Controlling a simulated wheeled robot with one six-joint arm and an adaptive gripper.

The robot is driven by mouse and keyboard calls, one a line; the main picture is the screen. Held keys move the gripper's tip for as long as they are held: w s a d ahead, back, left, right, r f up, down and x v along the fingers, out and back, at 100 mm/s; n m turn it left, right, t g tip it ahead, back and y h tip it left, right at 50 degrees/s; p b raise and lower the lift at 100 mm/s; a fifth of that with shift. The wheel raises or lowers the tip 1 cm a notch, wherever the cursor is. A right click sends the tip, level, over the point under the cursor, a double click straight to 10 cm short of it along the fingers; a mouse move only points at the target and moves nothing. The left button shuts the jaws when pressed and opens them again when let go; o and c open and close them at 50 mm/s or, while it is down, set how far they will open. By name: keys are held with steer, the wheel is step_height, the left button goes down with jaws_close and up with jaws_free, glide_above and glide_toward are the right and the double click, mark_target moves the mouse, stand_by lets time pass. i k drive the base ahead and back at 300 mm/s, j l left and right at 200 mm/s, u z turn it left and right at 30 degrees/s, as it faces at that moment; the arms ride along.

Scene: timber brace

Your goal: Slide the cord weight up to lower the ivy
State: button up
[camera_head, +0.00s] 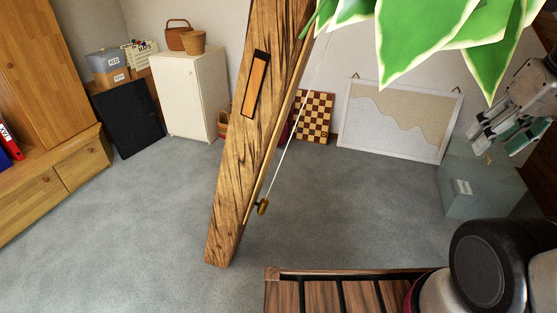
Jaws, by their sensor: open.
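A slanted timber brace (235,170) runs from the top centre down to the floor. A small brass-coloured cord weight (262,206) sits near the brace's lower end, on its right side. A thin pale cord (287,140) runs up from it toward the ivy. The ivy (430,35), with large green leaves edged in cream, hangs at the top right; its upper part is out of frame. My gripper (500,143) is at the right edge, open and empty, well apart from the weight and below the leaves.
A wooden slatted surface (340,275) lies at the bottom, below the weight. A grey translucent box (482,190) stands behind my gripper. A framed picture (398,122) and a chessboard (314,117) lean at the back wall.

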mark_target(262, 207)
steer(key=i+z, duration=0.1)
steer(key=z, duration=0.15)
steer(key=i+z, duration=0.15)
steer(key=z, duration=0.15)
steer(key=i, duration=2.6)
steer(key=i+u, duration=0.1)
steer(key=i, duration=1.15)
steer(key=i+u, duration=0.1)
steer(key=u, duration=0.4)
steer(key=l+u, duration=0.1)
steer(key=u, duration=0.4)
steer(key=i+l+u, duration=0.1)
steer(key=u, duration=0.4)
steer(key=l+u, duration=0.1)
steer(key=u, duration=2.8)
steer(key=l+u, duration=0.15)
steer(key=u, duration=0.25)
steer(key=k+l+z, duration=0.15)
steer(key=k, duration=0.4)
